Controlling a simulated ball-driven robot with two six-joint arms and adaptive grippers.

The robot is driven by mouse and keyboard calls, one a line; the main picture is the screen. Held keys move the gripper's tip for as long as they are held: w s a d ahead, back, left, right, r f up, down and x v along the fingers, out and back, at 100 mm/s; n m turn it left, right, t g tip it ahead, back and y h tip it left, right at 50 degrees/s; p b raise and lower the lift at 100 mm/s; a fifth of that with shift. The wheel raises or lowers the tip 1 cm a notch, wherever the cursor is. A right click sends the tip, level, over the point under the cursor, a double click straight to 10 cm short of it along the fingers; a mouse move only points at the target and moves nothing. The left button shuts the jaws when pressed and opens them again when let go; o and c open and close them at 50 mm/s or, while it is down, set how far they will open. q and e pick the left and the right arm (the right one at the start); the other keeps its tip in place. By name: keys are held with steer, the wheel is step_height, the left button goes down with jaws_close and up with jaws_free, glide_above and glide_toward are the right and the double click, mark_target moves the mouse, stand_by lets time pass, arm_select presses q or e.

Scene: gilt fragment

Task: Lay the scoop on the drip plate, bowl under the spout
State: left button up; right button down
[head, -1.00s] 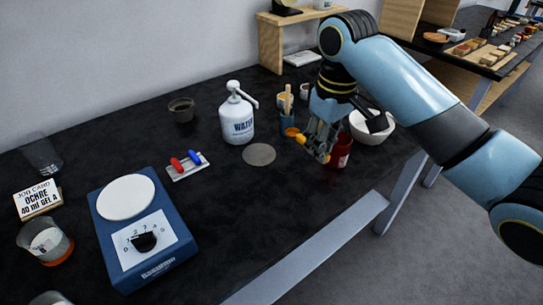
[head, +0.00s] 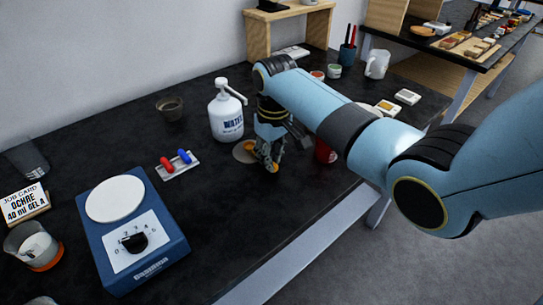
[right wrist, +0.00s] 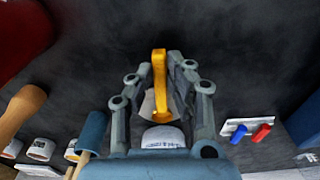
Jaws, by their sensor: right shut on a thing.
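The drip plate (head: 240,155) is a flat grey-brown disc in front of the white WATER pump bottle (head: 226,120); my arm hides its right part. The bottle's spout (head: 233,91) points right, above the plate area. My right gripper (head: 269,160) is shut on the yellow scoop, low beside the plate's right edge. Yellow parts of the scoop (head: 249,146) show on both sides of the fingers, one overlapping the plate. In the right wrist view the yellow scoop (right wrist: 159,75) runs between the fingers, towards the bottle (right wrist: 163,138). I cannot tell whether it touches the plate. My left gripper is out of view.
A red jar (head: 324,151) stands close right of the gripper, partly behind my arm. The black table between scale and gripper is clear.

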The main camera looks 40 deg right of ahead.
steer(key=shift+f, duration=0.35)
steer(key=c, duration=1.3)
jaws_free()
steer(key=shift+o, duration=0.2)
step_height(320, 180, up, 13)
steer(key=shift+s, duration=0.3)
steer(key=shift+f, duration=0.2)
